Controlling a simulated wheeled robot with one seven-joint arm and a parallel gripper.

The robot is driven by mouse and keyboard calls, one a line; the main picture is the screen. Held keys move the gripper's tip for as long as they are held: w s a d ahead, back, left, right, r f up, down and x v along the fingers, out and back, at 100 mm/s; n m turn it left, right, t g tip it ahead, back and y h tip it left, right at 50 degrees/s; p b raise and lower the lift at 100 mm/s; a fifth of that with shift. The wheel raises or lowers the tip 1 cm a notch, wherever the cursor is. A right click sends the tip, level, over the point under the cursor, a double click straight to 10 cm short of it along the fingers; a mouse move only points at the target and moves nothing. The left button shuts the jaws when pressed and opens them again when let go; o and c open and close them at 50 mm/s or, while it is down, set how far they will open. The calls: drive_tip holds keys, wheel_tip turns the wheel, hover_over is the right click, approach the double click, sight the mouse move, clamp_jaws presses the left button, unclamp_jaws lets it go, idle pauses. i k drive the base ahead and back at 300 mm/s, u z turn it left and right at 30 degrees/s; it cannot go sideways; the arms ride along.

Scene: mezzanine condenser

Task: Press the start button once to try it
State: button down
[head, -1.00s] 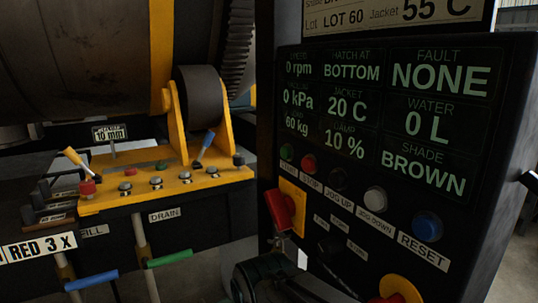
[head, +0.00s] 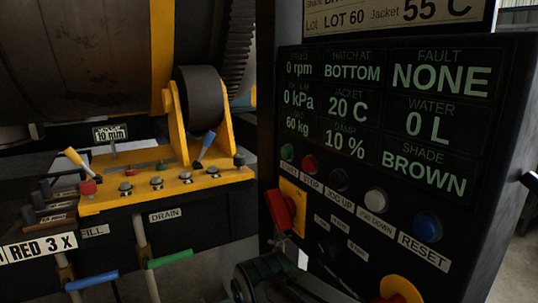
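The start button (head: 287,152) is a small green round button at the left end of the button row on the black control panel (head: 262,120). A white label sits below it. Nothing covers the button. A dark part of my arm, which seems to include my gripper (head: 270,282), shows at the bottom edge, below the panel's buttons and apart from the start button. Its fingertips cannot be made out. The panel display (head: 385,110) reads 0 rpm, hatch at BOTTOM, fault NONE, water 0 L.
Right of start are a red stop button (head: 310,164), a dark jog button (head: 340,179), a white one (head: 376,200) and a blue reset (head: 427,227). A red switch (head: 281,210) on a yellow plate juts out below. A yellow valve bench (head: 165,190) stands left.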

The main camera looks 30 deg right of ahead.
sight(285, 151)
drive_tip(key=u, duration=0.7)
drive_tip(key=k, duration=1.3)
drive_tip(key=z, duration=0.65)
